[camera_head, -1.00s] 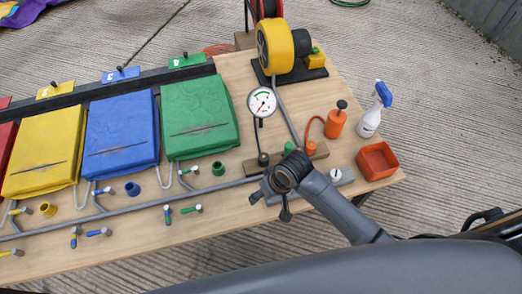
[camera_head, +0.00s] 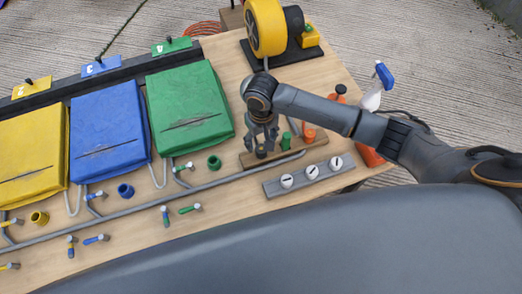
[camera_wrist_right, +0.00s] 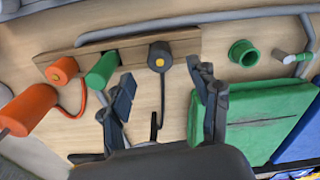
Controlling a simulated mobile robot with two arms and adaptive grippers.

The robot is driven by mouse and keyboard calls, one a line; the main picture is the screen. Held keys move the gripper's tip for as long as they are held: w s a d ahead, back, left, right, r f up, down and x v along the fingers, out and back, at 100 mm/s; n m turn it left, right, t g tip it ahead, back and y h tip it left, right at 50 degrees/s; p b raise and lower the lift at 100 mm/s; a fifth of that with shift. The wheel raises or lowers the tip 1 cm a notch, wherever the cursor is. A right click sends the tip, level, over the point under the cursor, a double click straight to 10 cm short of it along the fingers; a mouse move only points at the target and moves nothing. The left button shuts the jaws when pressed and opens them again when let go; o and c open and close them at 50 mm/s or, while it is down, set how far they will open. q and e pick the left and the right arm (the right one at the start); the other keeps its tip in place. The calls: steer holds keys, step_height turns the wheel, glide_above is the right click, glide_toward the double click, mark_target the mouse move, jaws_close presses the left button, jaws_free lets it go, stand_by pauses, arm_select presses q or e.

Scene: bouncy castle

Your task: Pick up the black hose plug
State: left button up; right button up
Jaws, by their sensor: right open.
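The black hose plug (camera_wrist_right: 159,56) is a short dark cylinder with a yellow centre in the right wrist view. It stands in a wooden strip (camera_wrist_right: 188,42), and a black cord runs from it. In the head view the plug (camera_head: 261,152) shows just below my right gripper (camera_head: 262,138), partly covered by the fingers. My right gripper is open and empty; in the right wrist view (camera_wrist_right: 166,92) its two fingers are spread wide, with the plug ahead of the gap between them. My left gripper is not in view.
A green plug (camera_wrist_right: 101,71) and an orange plug (camera_wrist_right: 62,69) stand beside it in the strip. A grey bar with white knobs (camera_head: 312,171) lies in front. A green bag (camera_head: 190,108) lies left, and a yellow reel (camera_head: 266,27) stands behind. A spray bottle (camera_head: 372,95) is right.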

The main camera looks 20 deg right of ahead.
mark_target(261, 148)
steer(key=shift+w+f, duration=0.2)
steer(key=shift+f, duration=3.25)
steer(key=c, duration=1.3)
